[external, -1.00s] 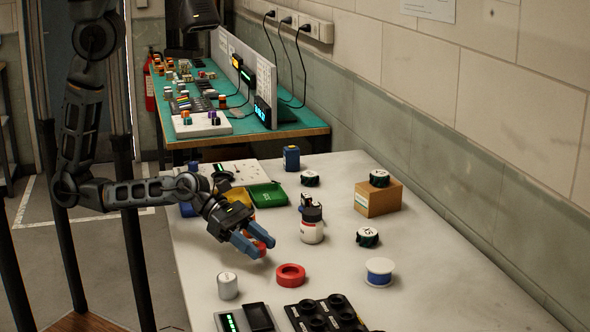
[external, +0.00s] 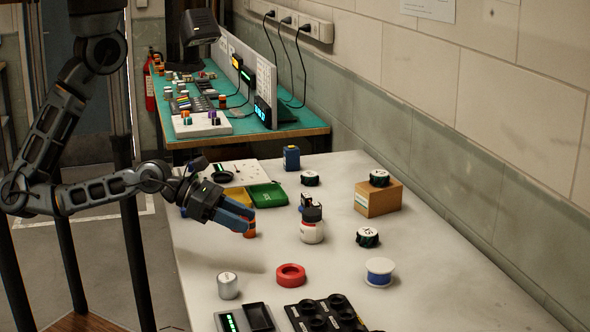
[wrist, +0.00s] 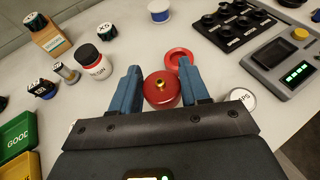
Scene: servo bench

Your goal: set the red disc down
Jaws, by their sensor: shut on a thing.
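The red disc (wrist: 162,92) has a brass centre and sits between the two blue fingers in the wrist view. My gripper (wrist: 159,73) is shut on it; it also shows in the external view (external: 246,221), raised over the left side of the bench. There the fingers mostly hide the disc, and I cannot tell whether the orange-red patch by the fingertips is part of it. A separate red ring (external: 291,275) lies flat on the bench, apart from my gripper; it also shows in the wrist view (wrist: 178,58).
A white bottle with a dark cap (external: 312,231) stands right of my gripper. A green tray (external: 267,196) lies behind. A silver cylinder (external: 228,286), a black holder (external: 325,315) and a blue spool (external: 379,271) stand in front. Bare bench (external: 205,250) lies left of the ring.

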